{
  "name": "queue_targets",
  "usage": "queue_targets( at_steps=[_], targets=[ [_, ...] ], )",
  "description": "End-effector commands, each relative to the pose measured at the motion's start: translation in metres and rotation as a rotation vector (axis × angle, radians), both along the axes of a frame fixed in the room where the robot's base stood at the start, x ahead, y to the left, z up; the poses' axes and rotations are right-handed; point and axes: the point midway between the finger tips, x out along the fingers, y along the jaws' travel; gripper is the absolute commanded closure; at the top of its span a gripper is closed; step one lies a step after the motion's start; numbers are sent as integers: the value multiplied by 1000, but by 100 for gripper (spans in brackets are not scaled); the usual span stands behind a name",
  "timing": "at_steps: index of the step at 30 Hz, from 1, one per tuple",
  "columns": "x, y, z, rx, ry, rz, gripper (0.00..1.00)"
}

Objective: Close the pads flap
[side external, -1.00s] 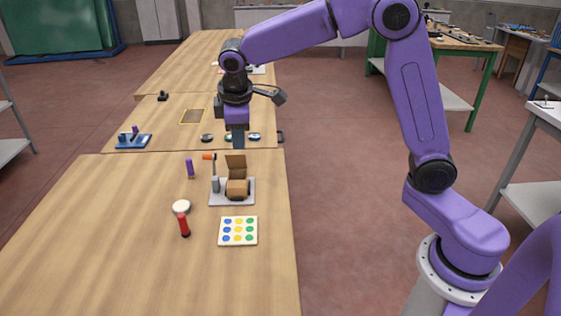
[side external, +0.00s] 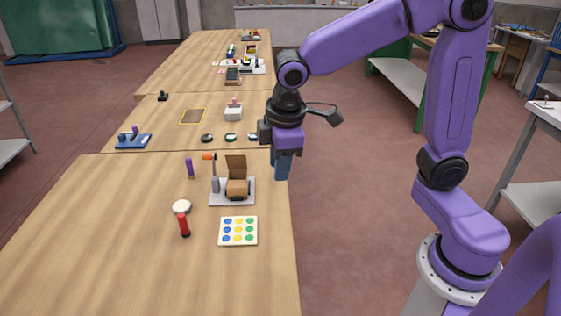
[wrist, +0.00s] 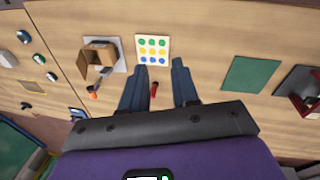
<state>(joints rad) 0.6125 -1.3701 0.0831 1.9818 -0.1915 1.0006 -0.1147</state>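The small brown cardboard box (side external: 238,189) stands on a light grey base plate (side external: 220,200). Its flap (side external: 236,164) stands up at the back of the box, open. In the wrist view the box (wrist: 98,54) is at the upper left, with the flap (wrist: 82,66) out at its left side. My gripper (side external: 282,170) is in the air to the right of the box, near the table's right edge, apart from it. In the wrist view my gripper (wrist: 158,66) has its two fingers spread with nothing held between them.
A card of coloured dots (side external: 238,230), a red upright piece (side external: 184,226), a white round piece (side external: 181,207) and a purple peg (side external: 190,168) are nearby. The table's front left is clear.

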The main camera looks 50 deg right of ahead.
Motion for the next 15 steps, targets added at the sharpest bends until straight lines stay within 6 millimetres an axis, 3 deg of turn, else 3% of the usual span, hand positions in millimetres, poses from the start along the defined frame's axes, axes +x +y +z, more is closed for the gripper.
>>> queue_targets(
  at_steps=[9, 12, 15],
  targets=[
    [-2, 0, 0, 1, 2, 1, 70],
    [0, 0, 0, 2, 4, -3, 100],
    [12, 2, 2, 6, 20, -21, 100]
  ],
)
